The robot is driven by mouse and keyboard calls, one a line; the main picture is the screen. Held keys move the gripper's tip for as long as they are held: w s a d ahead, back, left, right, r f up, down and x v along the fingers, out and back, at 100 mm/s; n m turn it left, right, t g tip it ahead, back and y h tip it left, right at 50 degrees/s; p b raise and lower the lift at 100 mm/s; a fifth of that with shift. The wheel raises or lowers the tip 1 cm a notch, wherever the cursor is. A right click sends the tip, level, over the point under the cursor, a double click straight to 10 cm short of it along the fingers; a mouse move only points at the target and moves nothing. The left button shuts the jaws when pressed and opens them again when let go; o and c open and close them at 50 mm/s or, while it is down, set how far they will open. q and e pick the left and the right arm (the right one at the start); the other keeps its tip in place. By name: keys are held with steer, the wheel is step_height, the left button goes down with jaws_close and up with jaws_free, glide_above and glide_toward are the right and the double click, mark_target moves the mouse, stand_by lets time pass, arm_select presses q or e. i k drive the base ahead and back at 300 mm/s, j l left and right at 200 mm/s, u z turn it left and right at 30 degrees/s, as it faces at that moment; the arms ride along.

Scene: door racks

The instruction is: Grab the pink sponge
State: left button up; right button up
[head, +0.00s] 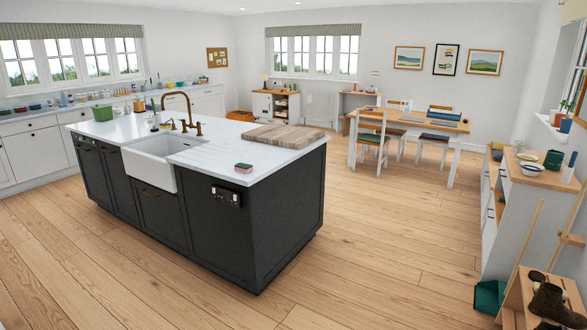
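Neither of my grippers shows in the head view.
A wooden board (282,137) lies behind the sponge, and a brass tap (178,102) stands behind the sink. Wooden floor (400,250) is clear in front and right of the island. Cabinets and a wooden rack line the right side.

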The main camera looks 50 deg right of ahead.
mark_target(241, 167)
steer(key=z, duration=1.2)
steer(key=i+l, duration=0.25)
steer(key=i, duration=0.25)
steer(key=i+l, duration=0.25)
steer(key=i, duration=0.3)
steer(key=i+l, duration=0.25)
steer(key=i, duration=0.25)
steer(key=i+l, duration=0.25)
steer(key=i, duration=0.3)
